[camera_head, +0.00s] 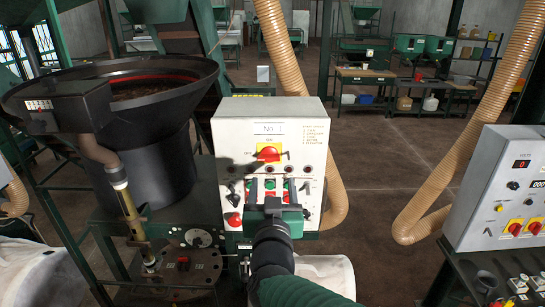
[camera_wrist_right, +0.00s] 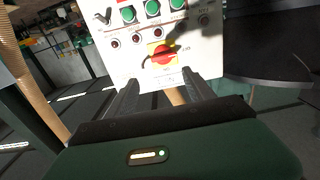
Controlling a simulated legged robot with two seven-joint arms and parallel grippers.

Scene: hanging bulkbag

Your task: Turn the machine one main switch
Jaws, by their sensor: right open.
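The machine one control box (camera_head: 232,138) stands upright, with a "No 1" label at its top. Its main switch (camera_head: 268,152) is a red knob on a yellow plate, above rows of buttons. My right gripper (camera_head: 272,208) is in front of the lower part of the box, below the switch, and hides some of the lower buttons. In the right wrist view, the red and yellow switch (camera_wrist_right: 162,55) appears beyond the two spread fingers of the gripper (camera_wrist_right: 163,92). The fingers are open with nothing between them and look apart from the switch. My left gripper is not in view.
A black hopper bowl (camera_head: 115,85) stands left of the box. Another grey control panel (camera_head: 490,190) with red and yellow switches is at the right. Tan hoses (camera_head: 285,55) hang behind the box. Floor (camera_head: 380,200) is clear between the box and the right panel.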

